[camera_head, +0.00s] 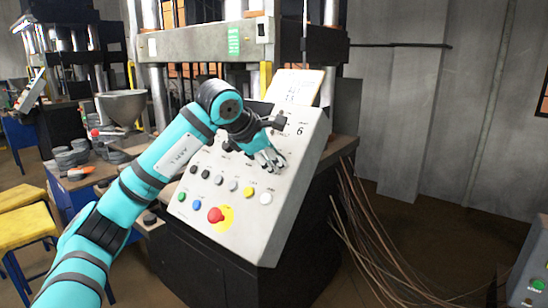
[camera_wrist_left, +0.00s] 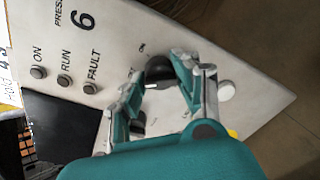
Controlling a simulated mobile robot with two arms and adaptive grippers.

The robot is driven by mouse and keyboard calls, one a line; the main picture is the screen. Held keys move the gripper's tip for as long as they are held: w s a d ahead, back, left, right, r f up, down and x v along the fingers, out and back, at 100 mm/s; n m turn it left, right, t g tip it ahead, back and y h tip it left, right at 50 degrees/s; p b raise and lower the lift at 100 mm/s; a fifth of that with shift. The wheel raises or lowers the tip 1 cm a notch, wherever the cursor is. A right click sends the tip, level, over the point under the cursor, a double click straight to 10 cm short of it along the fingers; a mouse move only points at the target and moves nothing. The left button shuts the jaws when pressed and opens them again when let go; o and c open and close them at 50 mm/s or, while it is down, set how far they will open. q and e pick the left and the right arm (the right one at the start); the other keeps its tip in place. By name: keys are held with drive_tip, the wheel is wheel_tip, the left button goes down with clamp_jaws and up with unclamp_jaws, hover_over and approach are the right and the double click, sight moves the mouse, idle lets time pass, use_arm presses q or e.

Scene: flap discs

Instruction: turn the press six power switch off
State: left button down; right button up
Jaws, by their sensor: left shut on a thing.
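The press six control panel (camera_head: 255,222) is a sloped pale grey face marked with a 6. In the left wrist view the panel (camera_wrist_left: 115,35) reads PRESS 6 beside small ON, RUN and FAULT lamps. The power switch (camera_wrist_left: 158,70) is a black rotary knob with a white mark. My left gripper (camera_head: 272,160) reaches the panel's upper right part. In the left wrist view my left gripper (camera_wrist_left: 157,76) has a finger on each side of the knob and is shut on it. In the head view the gripper hides the knob. My right gripper is not in view.
A red emergency button (camera_head: 215,215) on a yellow disc and several coloured buttons sit low on the panel. A paper sheet (camera_head: 295,87) stands above it. Loose cables (camera_head: 365,235) hang at the right. Another panel with a green START button (camera_head: 537,285) is at lower right.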

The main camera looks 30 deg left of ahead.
use_arm(q)
drive_tip(key=c, duration=0.9)
unclamp_jaws()
drive_tip(key=shift+c, duration=0.2)
drive_tip(key=v, duration=1.2)
